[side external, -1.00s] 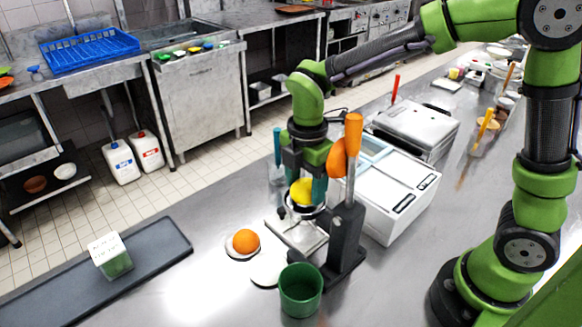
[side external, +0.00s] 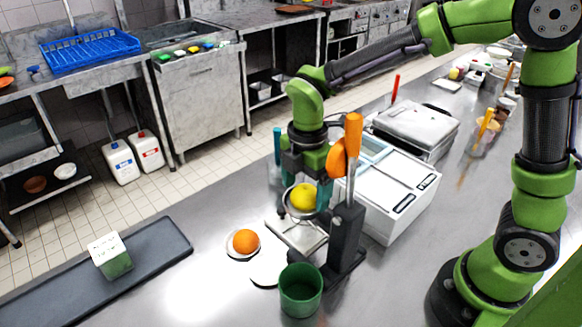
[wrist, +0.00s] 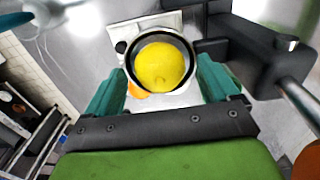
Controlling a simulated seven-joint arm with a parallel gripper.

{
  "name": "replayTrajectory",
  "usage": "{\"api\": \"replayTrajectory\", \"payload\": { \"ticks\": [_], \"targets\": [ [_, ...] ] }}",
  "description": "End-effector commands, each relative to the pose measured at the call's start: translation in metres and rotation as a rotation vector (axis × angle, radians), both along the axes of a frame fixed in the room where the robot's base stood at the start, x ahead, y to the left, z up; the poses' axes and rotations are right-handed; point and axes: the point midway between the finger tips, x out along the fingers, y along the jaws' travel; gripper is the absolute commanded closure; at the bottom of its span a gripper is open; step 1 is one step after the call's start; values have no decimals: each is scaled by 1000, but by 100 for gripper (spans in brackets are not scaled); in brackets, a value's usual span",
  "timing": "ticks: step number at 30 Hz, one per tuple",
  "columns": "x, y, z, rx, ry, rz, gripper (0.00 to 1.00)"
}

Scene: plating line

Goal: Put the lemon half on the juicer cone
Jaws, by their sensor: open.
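The yellow lemon half (side external: 302,198) sits in the ring-shaped holder of the juicer (side external: 347,235), and the wrist view shows the lemon half (wrist: 160,67) inside the dark round rim. The cone under it is hidden. My gripper (side external: 305,192) is open, pointing down, with its teal fingers on either side of the ring. In the wrist view, the fingers of my gripper (wrist: 162,88) stand apart from the lemon half. The juicer has a dark upright post and an orange-handled lever.
An orange (side external: 246,241) on a small white dish and a green cup (side external: 300,290) stand near the juicer. A white box-like appliance (side external: 390,200) is close behind it. A dark mat (side external: 150,255) bears a green-and-white box (side external: 110,257) at left.

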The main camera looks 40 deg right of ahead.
Motion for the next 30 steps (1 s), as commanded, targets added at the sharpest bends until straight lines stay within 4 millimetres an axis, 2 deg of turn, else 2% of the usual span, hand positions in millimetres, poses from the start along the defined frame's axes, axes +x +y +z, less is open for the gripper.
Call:
{"api": "replayTrajectory", "payload": {
  "ticks": [5, 12, 18, 24, 30],
  "targets": [
    [2, 0, 26, 1, -7, 0, 12],
    [1, 0, 81, 2, -7, 0, 12],
    [1, 0, 115, 1, -4, 1, 12],
    [1, 0, 129, 0, -2, 1, 12],
    [0, 0, 130, 0, 0, 1, 12]
  ]
}}
